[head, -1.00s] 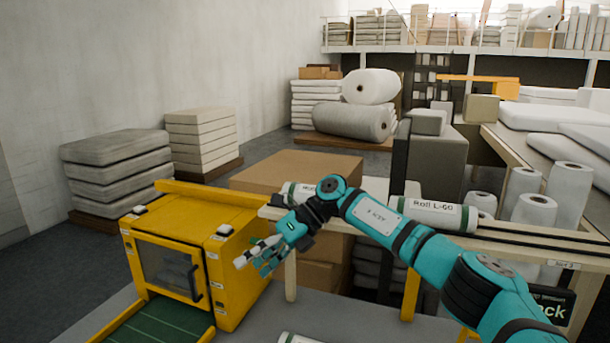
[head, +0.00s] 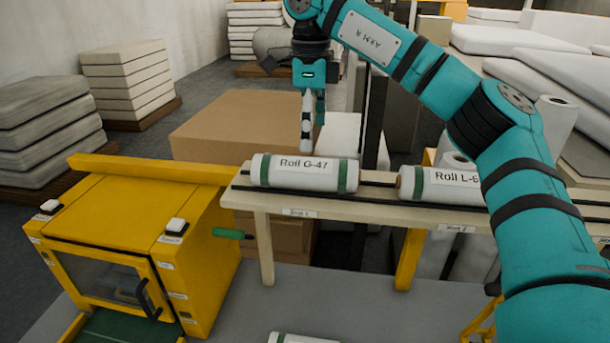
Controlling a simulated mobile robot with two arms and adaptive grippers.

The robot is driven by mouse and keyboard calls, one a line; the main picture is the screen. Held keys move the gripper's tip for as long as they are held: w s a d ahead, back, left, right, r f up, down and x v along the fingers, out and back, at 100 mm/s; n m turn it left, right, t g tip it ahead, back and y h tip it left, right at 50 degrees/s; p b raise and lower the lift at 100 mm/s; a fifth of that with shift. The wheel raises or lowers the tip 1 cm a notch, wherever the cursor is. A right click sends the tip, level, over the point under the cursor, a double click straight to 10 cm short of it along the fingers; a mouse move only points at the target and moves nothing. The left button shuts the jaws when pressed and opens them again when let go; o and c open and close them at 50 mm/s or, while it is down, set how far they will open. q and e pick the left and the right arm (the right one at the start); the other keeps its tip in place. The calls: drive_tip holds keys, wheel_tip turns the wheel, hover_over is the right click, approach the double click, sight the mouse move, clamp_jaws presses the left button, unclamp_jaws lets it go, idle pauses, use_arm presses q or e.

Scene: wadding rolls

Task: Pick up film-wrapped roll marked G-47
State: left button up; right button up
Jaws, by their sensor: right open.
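The film-wrapped roll marked G-47 (head: 304,175) lies on its side at the left end of the wooden rack (head: 270,200). It is white with green bands, and its label faces me. My right gripper (head: 307,142) points down just above and behind the roll's middle, with its fingers open and empty. I cannot tell whether the fingertips touch the roll. My left gripper is not in view.
A yellow machine (head: 130,250) stands at left. A cardboard box (head: 235,130) is behind the rack. Part of another roll (head: 300,338) shows at the bottom edge.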

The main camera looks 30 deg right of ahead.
sight(313, 159)
drive_tip(key=f, duration=0.4)
drive_tip(key=shift+w+f, duration=0.25)
drive_tip(key=shift+w, duration=0.1)
drive_tip(key=shift+f, duration=0.2)
drive_tip(key=shift+s+f, duration=0.1)
drive_tip(key=shift+f, duration=0.05)
drive_tip(key=f+p, duration=0.2)
drive_tip(key=f, duration=0.1)
drive_tip(key=f+p, duration=0.1)
drive_tip(key=shift+s+d+f, duration=0.15)
drive_tip(key=shift+s+d, duration=0.05)
drive_tip(key=shift+d, duration=0.15)
drive_tip(key=shift+f, duration=0.35)
drive_tip(key=shift+a, duration=0.15)
drive_tip(key=c, duration=0.3)
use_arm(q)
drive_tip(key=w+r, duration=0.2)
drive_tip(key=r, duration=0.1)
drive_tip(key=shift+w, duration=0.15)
use_arm(e)
drive_tip(key=shift+r, duration=0.1)
drive_tip(key=c, duration=1.1)
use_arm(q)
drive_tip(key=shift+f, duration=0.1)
